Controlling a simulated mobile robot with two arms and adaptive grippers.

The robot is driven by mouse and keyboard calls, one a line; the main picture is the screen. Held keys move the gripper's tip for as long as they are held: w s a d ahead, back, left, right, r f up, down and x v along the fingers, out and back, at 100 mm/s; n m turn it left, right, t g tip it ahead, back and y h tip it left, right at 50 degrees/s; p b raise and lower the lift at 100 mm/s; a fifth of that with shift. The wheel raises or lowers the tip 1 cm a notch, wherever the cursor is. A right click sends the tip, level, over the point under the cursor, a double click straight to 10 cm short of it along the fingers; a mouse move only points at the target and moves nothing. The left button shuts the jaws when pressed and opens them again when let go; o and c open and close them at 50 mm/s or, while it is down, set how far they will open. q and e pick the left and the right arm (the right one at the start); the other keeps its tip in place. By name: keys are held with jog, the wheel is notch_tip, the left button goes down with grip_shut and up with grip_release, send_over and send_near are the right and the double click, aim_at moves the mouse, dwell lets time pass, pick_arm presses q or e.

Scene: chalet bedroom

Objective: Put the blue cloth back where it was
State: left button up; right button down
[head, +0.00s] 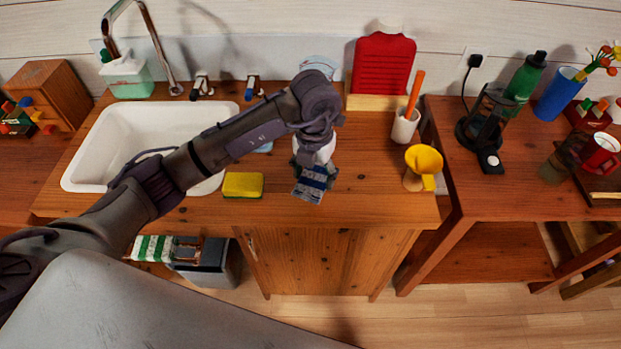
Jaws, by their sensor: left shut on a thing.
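A blue cloth with pale stripes (310,184) hangs bunched below my left gripper (316,170), over the wooden counter right of the yellow sponge. My left gripper is shut on this cloth. The wrist hides most of the fingers and the cloth's upper part. I cannot tell whether the cloth's lower edge touches the counter. My right gripper is not in view.
A white sink (95,150) is at left, a yellow sponge (242,185) beside it. A green-striped cloth (152,247) hangs at the counter's front. A yellow funnel (423,160) and white utensil pot (404,127) stand at right.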

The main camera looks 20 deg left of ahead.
aim_at(309, 180)
pick_arm(q)
jog(key=shift+w+a+f, duration=0.75)
jog(key=shift+w+f, duration=0.05)
notch_tip(309, 180, down, 3)
jog(key=shift+f+p, duration=0.1)
jog(key=shift+p, duration=0.6)
jog(key=shift+f, duration=0.25)
jog(key=shift+f, duration=0.1)
jog(key=shift+f, duration=0.15)
jog(key=o, duration=1.1)
